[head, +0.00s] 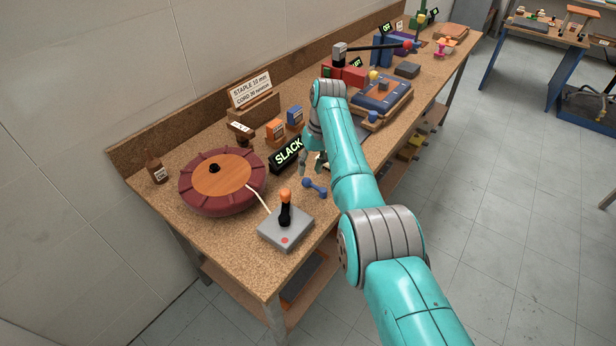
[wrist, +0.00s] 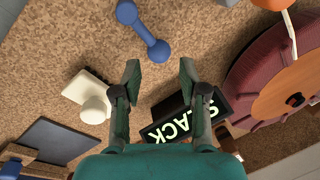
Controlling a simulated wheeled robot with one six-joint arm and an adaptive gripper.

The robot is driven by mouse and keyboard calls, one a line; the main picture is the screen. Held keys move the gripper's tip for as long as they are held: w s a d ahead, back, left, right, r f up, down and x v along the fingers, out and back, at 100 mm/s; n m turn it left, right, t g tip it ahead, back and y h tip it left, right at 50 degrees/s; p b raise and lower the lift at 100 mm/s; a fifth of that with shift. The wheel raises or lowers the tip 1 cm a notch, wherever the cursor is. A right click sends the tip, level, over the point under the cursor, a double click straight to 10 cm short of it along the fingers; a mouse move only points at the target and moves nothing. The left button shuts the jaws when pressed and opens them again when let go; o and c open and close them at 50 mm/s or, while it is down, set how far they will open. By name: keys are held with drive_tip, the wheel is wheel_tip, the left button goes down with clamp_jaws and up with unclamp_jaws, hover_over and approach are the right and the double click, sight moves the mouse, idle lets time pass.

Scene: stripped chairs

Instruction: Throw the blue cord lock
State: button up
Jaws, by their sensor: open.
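A blue dumbbell-shaped piece (head: 314,187), which looks like the blue cord lock, is on the cork bench top near its front edge, between the joystick box and the SLACK sign. In the wrist view the blue piece (wrist: 143,30) lies beyond my fingertips, with a round knob at each end and a thin bar between. My gripper (head: 310,166) is open and empty, above the bench beside the SLACK sign. In the wrist view my gripper (wrist: 159,75) has its two fingers wide apart, with only cork and part of the sign between them. The blue piece is apart from the fingers.
The SLACK sign (head: 288,154) stands close to the fingers. A maroon round cushion (head: 212,199) and a grey joystick box (head: 286,229) are nearby. A white plate with a knob (wrist: 92,102) sits beside one finger. Bare cork surrounds the blue piece.

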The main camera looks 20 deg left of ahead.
wheel_tip(320, 180, up, 6)
drive_tip(key=d, duration=0.1)
drive_tip(key=shift+w+r, duration=0.25)
drive_tip(key=shift+w, duration=0.1)
